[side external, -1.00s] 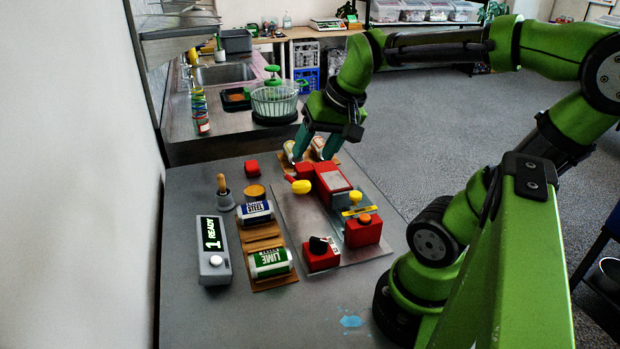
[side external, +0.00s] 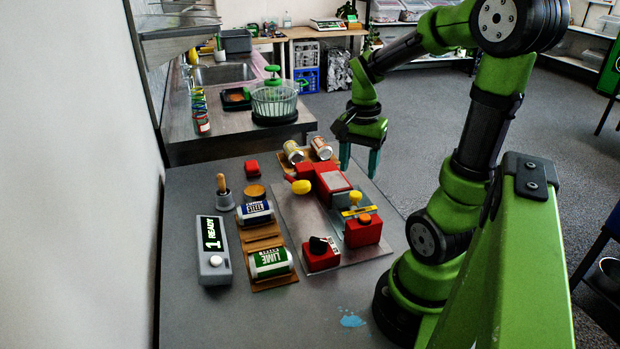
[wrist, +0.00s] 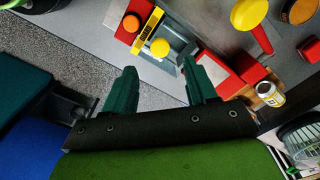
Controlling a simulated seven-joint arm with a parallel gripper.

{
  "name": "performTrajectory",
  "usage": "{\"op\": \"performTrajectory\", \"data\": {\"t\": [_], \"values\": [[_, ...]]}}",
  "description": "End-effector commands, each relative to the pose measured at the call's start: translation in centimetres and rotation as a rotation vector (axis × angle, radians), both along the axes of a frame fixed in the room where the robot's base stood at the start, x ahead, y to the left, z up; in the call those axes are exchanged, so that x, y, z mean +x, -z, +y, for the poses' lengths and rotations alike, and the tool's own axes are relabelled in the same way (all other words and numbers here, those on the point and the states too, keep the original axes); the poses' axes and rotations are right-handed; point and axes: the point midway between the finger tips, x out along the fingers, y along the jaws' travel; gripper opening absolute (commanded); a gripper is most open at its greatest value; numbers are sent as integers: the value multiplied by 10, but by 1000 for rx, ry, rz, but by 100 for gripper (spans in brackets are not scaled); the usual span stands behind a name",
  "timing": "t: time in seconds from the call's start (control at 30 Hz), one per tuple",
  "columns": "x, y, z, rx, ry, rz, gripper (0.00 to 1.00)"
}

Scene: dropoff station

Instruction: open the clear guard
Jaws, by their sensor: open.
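A bluish panel (wrist: 178,49), which looks like the clear guard, lies by a yellow knob (wrist: 159,47) and a yellow-black striped bar (wrist: 147,30) in the wrist view. In the side view the knob (side external: 355,197) stands on the station beside a red box with an orange button (side external: 364,218). The guard's edges are hard to make out there, and it appears lowered. My gripper (side external: 360,161) is open and empty, fingers pointing down, above and behind the knob at the plate's far right. In the wrist view my gripper's fingers (wrist: 159,72) are apart, with the knob beyond them.
A red press block (side external: 326,181) with a yellow ball knob (side external: 301,187) stands on the metal plate (side external: 296,214). Cans (side external: 270,263) lie in holders to the left. The grey display box (side external: 213,250) is further left.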

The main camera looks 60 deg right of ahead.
Motion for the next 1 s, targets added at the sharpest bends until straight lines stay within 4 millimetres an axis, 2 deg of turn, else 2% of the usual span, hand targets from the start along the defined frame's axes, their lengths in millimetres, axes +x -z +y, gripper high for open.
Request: {"op": "performTrajectory", "data": {"t": [0.1, 0.3, 0.5, 0.77, 1.0], "values": [[-1, 26, 1, 4, 0, 5, 57], [0, 56, 0, 2, 0, 2, 57], [0, 68, 0, 0, 0, -1, 57], [0, 69, 0, 0, 0, -1, 57], [0, 69, 0, 0, -1, -1, 22]]}}
